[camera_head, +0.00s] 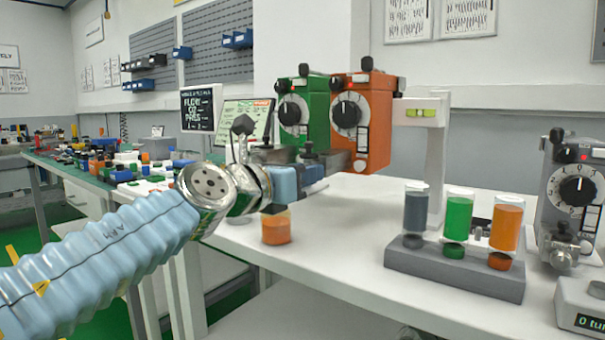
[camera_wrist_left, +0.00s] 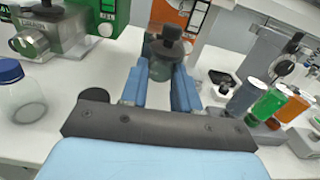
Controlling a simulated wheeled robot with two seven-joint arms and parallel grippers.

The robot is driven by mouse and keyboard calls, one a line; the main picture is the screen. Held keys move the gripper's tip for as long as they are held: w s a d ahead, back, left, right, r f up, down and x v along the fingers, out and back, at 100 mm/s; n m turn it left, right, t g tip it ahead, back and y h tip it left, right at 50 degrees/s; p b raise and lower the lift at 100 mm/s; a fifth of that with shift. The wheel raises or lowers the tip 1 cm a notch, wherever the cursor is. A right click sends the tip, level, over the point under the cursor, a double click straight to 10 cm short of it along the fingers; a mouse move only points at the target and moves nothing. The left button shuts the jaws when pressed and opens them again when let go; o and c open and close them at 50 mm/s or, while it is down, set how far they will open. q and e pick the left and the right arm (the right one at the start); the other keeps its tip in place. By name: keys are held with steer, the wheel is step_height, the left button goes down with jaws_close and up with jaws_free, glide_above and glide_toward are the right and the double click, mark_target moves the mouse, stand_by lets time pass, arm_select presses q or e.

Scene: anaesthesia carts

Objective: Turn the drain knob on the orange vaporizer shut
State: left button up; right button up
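My left gripper (camera_head: 318,172) is in front of and below the vaporizers and hides part of the orange one's lower left. In the left wrist view, my left gripper's blue fingers (camera_wrist_left: 160,78) stand apart. A dark knob (camera_wrist_left: 167,48) on a grey-green body lies at and between the fingertips. I cannot tell if the fingers touch it. My right gripper is not in view.
A cup of orange liquid (camera_head: 276,229) stands under my left gripper. A grey rack (camera_head: 450,272) with three coloured cylinders stands to the right, near a grey vaporizer (camera_head: 574,195). A blue-capped jar (camera_wrist_left: 22,98) stands at the left of the wrist view. Bench between gripper and rack is clear.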

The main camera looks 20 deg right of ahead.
arm_select(q)
jaws_close()
steer(key=m+p, duration=0.1)
steer(key=m, duration=0.3)
steer(key=o, duration=0.6)
jaws_free()
steer(key=shift+o, duration=0.2)
steer(key=v, duration=1.3)
steer(key=shift+s+a, duration=0.25)
steer(key=shift+s, duration=0.05)
